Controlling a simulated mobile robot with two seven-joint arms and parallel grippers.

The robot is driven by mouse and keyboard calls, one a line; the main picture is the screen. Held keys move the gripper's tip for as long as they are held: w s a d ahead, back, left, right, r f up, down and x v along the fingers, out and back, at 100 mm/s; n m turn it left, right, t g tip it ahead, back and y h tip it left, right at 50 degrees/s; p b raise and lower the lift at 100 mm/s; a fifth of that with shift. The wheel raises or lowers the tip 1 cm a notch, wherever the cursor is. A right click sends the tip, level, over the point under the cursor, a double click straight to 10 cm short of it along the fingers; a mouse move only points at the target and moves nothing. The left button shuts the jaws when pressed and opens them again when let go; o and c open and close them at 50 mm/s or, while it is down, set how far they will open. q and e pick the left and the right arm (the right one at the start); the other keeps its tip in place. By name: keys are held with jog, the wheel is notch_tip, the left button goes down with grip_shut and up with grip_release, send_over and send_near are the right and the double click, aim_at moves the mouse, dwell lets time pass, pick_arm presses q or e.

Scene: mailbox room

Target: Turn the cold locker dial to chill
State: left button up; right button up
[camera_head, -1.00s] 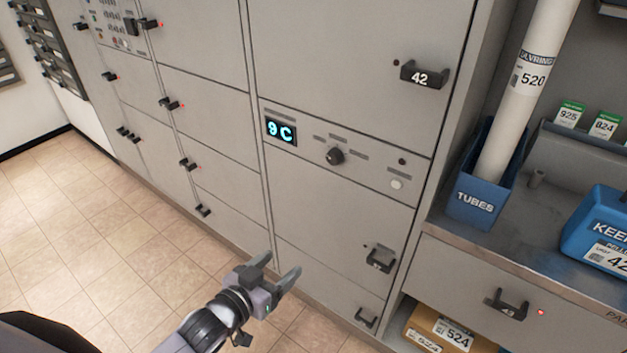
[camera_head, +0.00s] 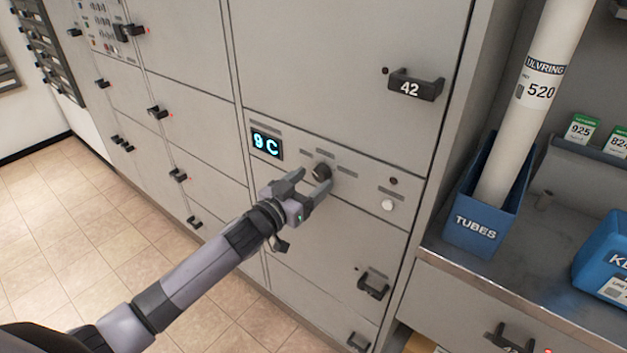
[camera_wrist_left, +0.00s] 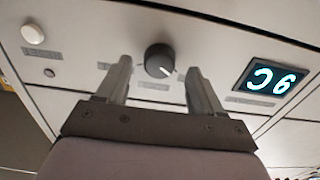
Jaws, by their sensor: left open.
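The cold locker dial (camera_head: 321,171) is a small dark round knob on the grey control strip, with short label strips around it. The lit display (camera_head: 266,144) to its left reads 9 C. My left gripper (camera_head: 312,181) is open just in front of the dial, its fingers pointing at the panel. In the left wrist view the dial (camera_wrist_left: 159,61) shows between and beyond the two open fingertips (camera_wrist_left: 162,70), with a white pointer mark on its face. I cannot tell whether the fingers overlap the dial in depth. My right gripper is not in view.
A white round button (camera_head: 387,205) sits right of the dial. The handle of locker 42 (camera_head: 415,86) juts out above, and another handle (camera_head: 373,285) below. A blue tubes bin (camera_head: 487,205) with a long tube stands on the counter at right. Floor is clear at left.

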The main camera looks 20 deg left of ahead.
pick_arm(q)
jog(key=shift+x, duration=0.75)
jog(key=c, duration=1.1)
jog(key=shift+o, duration=0.2)
